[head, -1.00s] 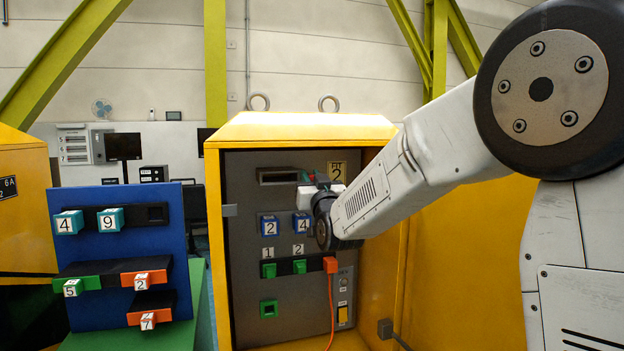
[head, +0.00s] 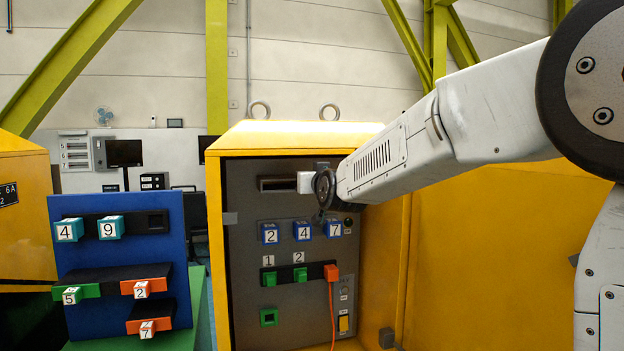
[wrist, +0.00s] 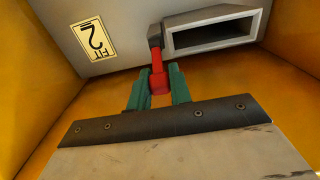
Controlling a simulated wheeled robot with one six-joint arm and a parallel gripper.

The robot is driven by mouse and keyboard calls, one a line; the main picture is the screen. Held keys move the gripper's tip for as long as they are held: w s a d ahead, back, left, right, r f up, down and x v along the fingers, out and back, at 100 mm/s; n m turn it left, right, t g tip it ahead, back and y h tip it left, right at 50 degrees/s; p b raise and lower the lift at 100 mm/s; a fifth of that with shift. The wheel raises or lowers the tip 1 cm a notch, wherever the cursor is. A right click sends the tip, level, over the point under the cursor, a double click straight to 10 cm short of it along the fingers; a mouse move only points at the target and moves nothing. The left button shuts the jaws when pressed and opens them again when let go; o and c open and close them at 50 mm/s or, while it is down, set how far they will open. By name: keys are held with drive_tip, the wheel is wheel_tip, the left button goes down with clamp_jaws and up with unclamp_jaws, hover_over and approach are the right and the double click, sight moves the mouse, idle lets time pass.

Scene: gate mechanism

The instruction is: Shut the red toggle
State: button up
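The red toggle (wrist: 158,76) shows in the wrist view as a short red lever on a dark pivot, beside a rectangular slot frame on the grey panel. My gripper (wrist: 159,82) has its two teal fingers on either side of the red lever, close against it, and appears shut on it. In the head view my wrist (head: 325,190) is at the upper part of the grey panel (head: 290,330) inside the yellow cabinet. My arm hides the toggle and the fingertips there.
Below my wrist are blue blocks numbered 2, 4 and 7 (head: 333,230), green blocks, and an orange plug (head: 331,272) with a hanging cable. Yellow cabinet walls (head: 480,260) flank the panel. A blue board (head: 100,255) with numbered blocks stands left.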

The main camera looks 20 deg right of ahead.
drive_tip(key=o, duration=0.4)
drive_tip(key=shift+c, duration=0.2)
drive_tip(key=s, duration=0.8)
drive_tip(key=shift+w, duration=0.1)
